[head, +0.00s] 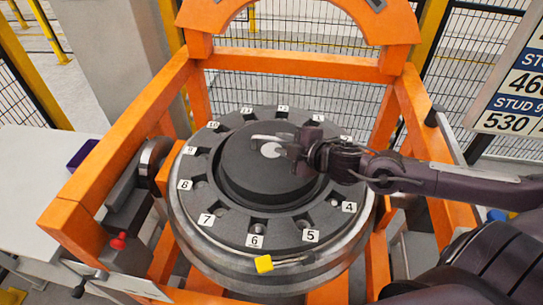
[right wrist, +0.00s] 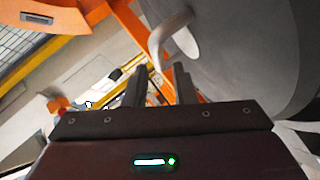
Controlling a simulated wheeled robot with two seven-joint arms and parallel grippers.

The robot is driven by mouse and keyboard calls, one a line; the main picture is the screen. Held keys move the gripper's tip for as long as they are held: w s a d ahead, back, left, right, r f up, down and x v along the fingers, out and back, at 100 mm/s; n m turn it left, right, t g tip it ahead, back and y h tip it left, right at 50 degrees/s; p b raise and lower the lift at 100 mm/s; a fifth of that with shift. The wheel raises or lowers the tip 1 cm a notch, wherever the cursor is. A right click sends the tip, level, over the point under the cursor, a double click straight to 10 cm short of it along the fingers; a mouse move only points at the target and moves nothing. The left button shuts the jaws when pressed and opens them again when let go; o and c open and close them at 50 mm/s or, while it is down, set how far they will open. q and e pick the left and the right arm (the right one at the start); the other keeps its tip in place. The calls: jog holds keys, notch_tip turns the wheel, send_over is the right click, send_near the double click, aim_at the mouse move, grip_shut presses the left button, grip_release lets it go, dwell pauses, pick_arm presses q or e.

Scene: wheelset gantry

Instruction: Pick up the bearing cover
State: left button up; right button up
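The bearing cover (head: 245,177) is a dark round disc lying in the middle of the ringed wheel hub. A pale curved handle (head: 265,138) stands on its top, beside a whitish round patch. The handle also shows in the right wrist view (right wrist: 158,40), just beyond the fingertips. My right gripper (head: 290,150) is over the cover at the handle's right side, its arm coming in from the right. In the right wrist view its two fingers (right wrist: 160,82) are apart, with nothing seen held between them. I cannot tell whether they touch the handle. My left gripper is not in view.
The hub's numbered ring (head: 233,238) has several stud slots. An orange gantry frame (head: 120,135) surrounds it at the sides and back. A sign board (head: 515,85) stands at right, a pale table (head: 35,185) at left.

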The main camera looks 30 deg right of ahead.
aim_at(274, 139)
jog(key=shift+w+f, duration=0.1)
jog(key=shift+w, duration=0.45)
jog(key=shift+w+a, duration=0.1)
jog(key=shift+w, duration=0.2)
jog(key=p+x, duration=0.1)
jog(key=x, duration=0.2)
jog(key=shift+w+a+f, duration=0.1)
jog(key=shift+w+f, duration=0.2)
jog(key=shift+w, duration=0.05)
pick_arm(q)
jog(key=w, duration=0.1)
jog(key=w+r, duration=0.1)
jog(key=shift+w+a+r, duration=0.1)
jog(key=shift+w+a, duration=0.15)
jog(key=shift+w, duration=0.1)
pick_arm(e)
jog(key=c, duration=0.5)
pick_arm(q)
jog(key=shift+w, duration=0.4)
pick_arm(e)
grip_shut()
